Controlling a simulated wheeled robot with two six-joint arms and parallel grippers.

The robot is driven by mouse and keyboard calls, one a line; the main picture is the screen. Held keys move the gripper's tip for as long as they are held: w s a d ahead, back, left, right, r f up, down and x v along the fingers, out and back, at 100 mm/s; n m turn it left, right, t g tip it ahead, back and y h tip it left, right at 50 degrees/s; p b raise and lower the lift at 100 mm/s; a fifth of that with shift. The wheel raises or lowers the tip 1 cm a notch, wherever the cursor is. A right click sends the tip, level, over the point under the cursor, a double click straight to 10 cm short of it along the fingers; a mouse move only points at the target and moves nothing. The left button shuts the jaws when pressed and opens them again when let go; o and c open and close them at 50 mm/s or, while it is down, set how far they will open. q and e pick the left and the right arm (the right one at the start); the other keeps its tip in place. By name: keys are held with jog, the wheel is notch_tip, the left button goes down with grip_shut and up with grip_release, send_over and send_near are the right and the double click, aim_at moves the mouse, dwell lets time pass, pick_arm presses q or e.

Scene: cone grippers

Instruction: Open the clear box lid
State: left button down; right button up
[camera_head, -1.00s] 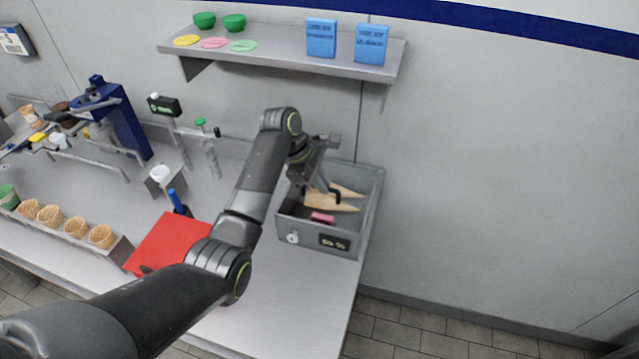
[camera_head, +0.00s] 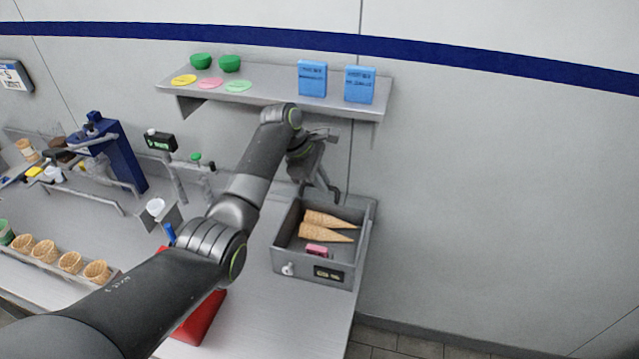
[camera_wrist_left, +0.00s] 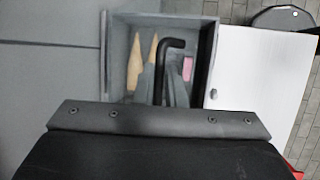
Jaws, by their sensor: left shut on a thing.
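The grey box (camera_head: 298,268) stands at the right end of the counter, with two cones (camera_head: 328,227) and a pink block (camera_head: 316,249) inside. My left gripper (camera_head: 320,188) is above the box's back edge, shut on a black bent handle (camera_head: 336,197). The handle also shows in the left wrist view (camera_wrist_left: 172,43), in front of the box interior. I take it for the lid's handle; the clear lid panel itself cannot be made out, so its angle is unclear. My right gripper is not in view.
A wall shelf (camera_head: 262,97) with green bowls and blue cartons (camera_head: 312,78) is above and behind the gripper. A red item (camera_head: 200,318) lies under my left forearm. A rack of wafer cups (camera_head: 70,262) is at the left. The counter's front right is clear.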

pick_arm(q)
jog(key=shift+f, duration=0.25)
